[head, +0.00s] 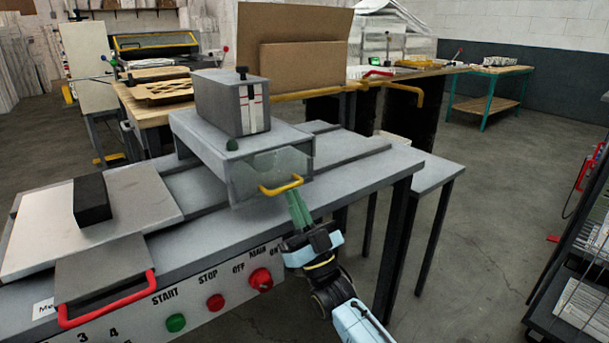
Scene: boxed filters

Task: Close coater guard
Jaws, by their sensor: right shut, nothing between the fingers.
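The coater is a grey machine on a long grey table, with a raised grey housing (190,126) and a box-shaped unit (222,105) on top. A clear guard panel (290,161) with a yellow handle (282,189) is at the housing's right front end. My right gripper (294,196) is shut and empty, its green fingers pointing up at the handle's right end. The fingertips are at or just below the handle; I cannot tell whether they touch it. My left gripper is not in view.
The table front has a control panel with green and red buttons (215,302). A red handle (108,303) and a black block (91,199) are at the left. A dark rack (570,270) stands at the right edge. Open floor lies between the table and rack.

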